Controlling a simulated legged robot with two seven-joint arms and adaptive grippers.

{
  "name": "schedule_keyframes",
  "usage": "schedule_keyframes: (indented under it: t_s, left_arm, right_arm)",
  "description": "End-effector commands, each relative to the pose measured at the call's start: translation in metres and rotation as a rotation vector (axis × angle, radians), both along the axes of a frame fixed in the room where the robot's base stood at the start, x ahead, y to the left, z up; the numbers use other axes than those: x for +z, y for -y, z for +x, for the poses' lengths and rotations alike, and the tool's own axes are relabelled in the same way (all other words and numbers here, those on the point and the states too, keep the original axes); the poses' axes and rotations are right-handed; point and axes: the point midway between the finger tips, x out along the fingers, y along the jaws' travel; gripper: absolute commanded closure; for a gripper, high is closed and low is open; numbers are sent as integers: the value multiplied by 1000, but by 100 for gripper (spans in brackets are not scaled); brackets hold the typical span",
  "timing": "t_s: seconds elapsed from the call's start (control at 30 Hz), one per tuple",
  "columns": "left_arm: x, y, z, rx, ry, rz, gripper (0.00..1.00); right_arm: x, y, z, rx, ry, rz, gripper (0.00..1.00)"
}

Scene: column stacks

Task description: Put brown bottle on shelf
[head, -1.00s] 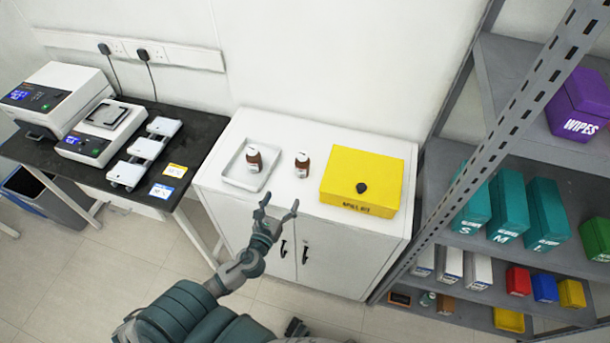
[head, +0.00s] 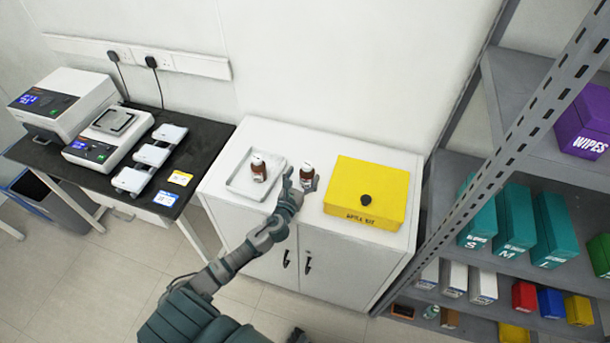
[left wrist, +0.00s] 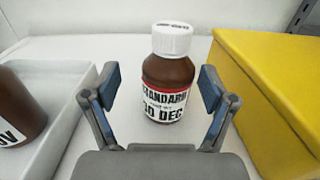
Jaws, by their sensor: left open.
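A brown bottle (head: 307,173) with a white cap and a white label stands upright on the white cabinet top. In the left wrist view this bottle (left wrist: 169,80) reads "STANDARD" and "DEC" and stands between and just beyond the open fingers. My left gripper (head: 302,183) is open around its near side; contact is not visible. A second brown bottle (head: 259,170) stands in the white tray (head: 243,187) to the left; it shows partly in the left wrist view (left wrist: 18,108). The grey shelf unit (head: 470,160) stands at the right.
A yellow box (head: 366,190) with a black knob stands close to the right of the bottle. Teal boxes (head: 515,222) and a purple wipes box (head: 584,122) occupy the shelves. A perforated upright (head: 520,130) edges the shelf unit. A black bench (head: 100,150) with instruments is at left.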

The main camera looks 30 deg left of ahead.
Motion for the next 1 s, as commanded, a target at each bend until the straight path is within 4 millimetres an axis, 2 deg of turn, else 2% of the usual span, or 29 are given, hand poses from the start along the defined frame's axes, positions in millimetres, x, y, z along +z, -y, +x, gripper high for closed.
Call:
schedule_keyframes:
  t_s: [0.03, 0.17, 0.4, 0.43, 0.7, 0.77, 1.0]
  left_arm:
    - [0, 0, 8, 0, 1, -2, 16]
    - [1, 0, 22, -2, 1, 1, 16]
    - [0, -4, 23, -1, 0, -2, 16]
    - [0, -5, 23, -1, 0, -2, 19]
    - [-1, -4, 23, -1, -1, -2, 86]
    - [0, -4, 23, -1, 0, -2, 95]
    - [0, -3, 23, -1, -2, -1, 96]
  right_arm:
    - [0, 0, 1, 0, 0, 0, 60]
    - [1, -1, 4, 0, 4, 1, 60]
    - [4, -1, 10, -1, 16, 2, 60]
    - [4, -1, 10, -1, 16, 1, 60]
    - [3, 1, 4, -1, 5, -1, 60]
    - [2, 1, 3, -1, 4, -1, 60]
    - [2, -1, 1, -2, 1, 1, 60]
